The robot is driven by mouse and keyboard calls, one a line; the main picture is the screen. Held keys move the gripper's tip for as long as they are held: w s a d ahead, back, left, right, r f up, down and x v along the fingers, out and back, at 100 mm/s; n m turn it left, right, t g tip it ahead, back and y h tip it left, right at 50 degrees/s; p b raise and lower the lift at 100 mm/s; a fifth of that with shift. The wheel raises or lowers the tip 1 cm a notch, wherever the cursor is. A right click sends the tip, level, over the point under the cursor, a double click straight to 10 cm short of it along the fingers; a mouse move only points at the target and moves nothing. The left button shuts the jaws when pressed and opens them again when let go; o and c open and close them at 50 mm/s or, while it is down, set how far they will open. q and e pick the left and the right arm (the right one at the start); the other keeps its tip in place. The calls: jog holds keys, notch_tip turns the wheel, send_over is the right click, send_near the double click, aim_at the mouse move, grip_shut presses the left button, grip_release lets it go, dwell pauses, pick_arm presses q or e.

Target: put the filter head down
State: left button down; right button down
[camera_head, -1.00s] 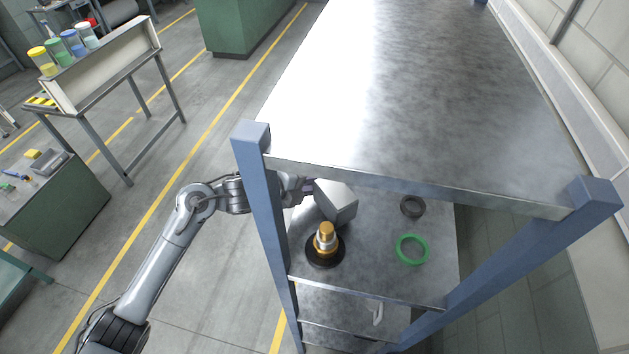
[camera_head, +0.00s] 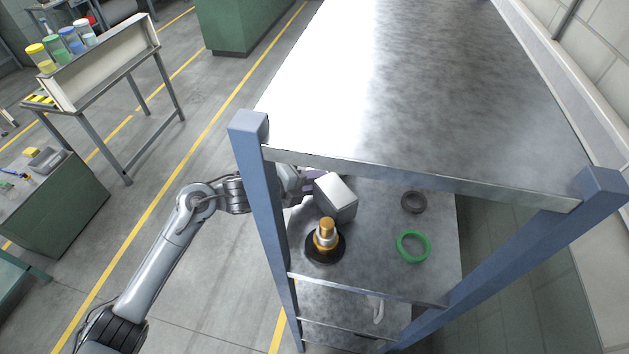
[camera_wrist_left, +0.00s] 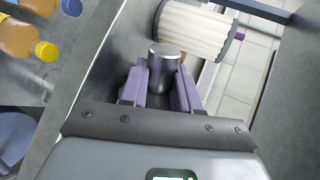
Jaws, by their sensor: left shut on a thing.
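I cannot tell whether the filter head touches the shelf. My right gripper is not in view.
A brass fitting on a black round base (camera_head: 326,240), a green ring (camera_head: 414,246) and a dark ring (camera_head: 414,203) are on the lower shelf (camera_head: 385,275). The bare top shelf (camera_head: 400,110) and blue posts (camera_head: 262,190) enclose the space. Capped bottles (camera_wrist_left: 20,38) show in the wrist view.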

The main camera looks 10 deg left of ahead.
pick_arm(q)
jog(key=shift+f, duration=0.3)
jog(key=c, duration=0.8)
grip_release()
jog(key=shift+o, duration=0.3)
jog(key=shift+a+f, duration=0.1)
jog(key=shift+f, duration=0.05)
jog(key=shift+s+a+b, duration=0.2)
jog(key=shift+a+b, duration=0.1)
jog(key=shift+b, duration=0.05)
jog(key=b+v, duration=0.2)
jog(key=v, duration=0.8)
jog(key=shift+r, duration=0.45)
jog(key=shift+d, duration=0.15)
